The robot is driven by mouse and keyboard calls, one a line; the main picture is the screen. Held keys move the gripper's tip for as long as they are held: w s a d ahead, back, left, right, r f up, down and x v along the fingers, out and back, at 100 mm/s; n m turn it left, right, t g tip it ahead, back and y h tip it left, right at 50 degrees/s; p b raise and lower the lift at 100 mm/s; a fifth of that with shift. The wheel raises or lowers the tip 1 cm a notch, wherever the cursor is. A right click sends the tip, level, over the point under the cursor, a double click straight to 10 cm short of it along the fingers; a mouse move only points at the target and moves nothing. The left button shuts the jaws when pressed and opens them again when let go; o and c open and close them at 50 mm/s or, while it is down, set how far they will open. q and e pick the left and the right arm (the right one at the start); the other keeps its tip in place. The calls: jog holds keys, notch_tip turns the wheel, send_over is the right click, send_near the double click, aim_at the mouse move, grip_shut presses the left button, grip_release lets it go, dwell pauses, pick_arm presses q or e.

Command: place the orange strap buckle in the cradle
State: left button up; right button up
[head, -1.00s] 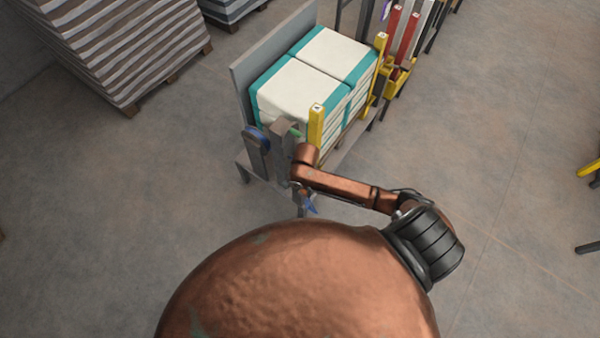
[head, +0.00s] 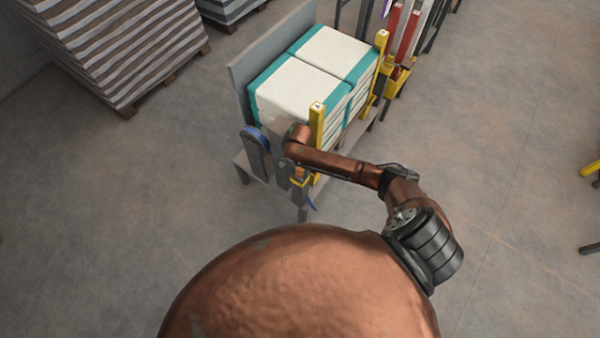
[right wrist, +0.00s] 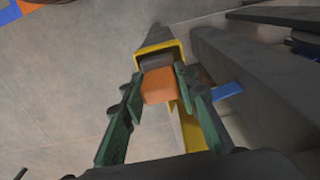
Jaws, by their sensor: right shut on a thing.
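The orange strap buckle (right wrist: 159,86) is between the green fingers of my right gripper (right wrist: 158,77), which is shut on it. A small patch of the buckle (head: 299,173) shows in the head view below my right wrist. A yellow U-shaped bracket, seemingly the cradle (right wrist: 160,53), lies just beyond the buckle in the right wrist view, with a dark grey piece between its sides. I cannot tell whether the buckle touches it. In the head view my right gripper (head: 297,180) is mostly hidden by my arm at the stand's near end. My left gripper is not in view.
White and teal sacks (head: 300,88) are stacked on the stand against a grey back panel (head: 240,92). A yellow post (head: 317,124) rises close to my right arm. A dark upright with blue (head: 256,150) stands to its left.

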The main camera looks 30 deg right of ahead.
aim_at(300, 169)
jog(key=shift+w+d+f, duration=0.1)
jog(key=shift+w+f, duration=0.15)
jog(key=shift+f, duration=0.4)
jog(key=o, duration=1.2)
jog(key=shift+f, duration=0.1)
jog(key=shift+o, duration=0.2)
notch_tip(300, 169, up, 12)
jog(key=p, duration=0.2)
jog(key=shift+p, duration=0.3)
